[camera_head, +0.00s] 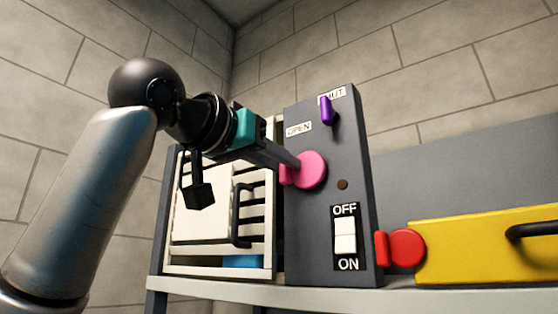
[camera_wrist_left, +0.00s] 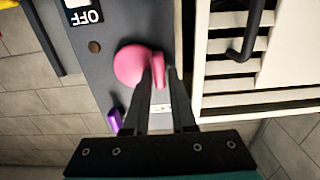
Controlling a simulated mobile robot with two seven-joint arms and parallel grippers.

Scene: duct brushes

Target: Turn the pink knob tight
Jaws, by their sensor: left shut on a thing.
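The pink knob (camera_head: 311,169) is on the front of a dark grey panel (camera_head: 350,122), below the OPEN label. It has a round base and a raised grip part. My left gripper (camera_head: 292,168) reaches it from the left and is shut on the knob's grip part. In the left wrist view, the pink knob (camera_wrist_left: 133,66) shows with its grip between the fingers of the left gripper (camera_wrist_left: 160,85). The fingers hide part of the grip. My right gripper is not in view.
A purple lever (camera_head: 326,110) sits above the knob near the SHUT label. A white OFF/ON switch (camera_head: 344,236) is below. A slatted white cabinet (camera_head: 222,215) with a dark handle stands left. A red knob (camera_head: 407,247) and yellow drawer (camera_head: 480,245) are right.

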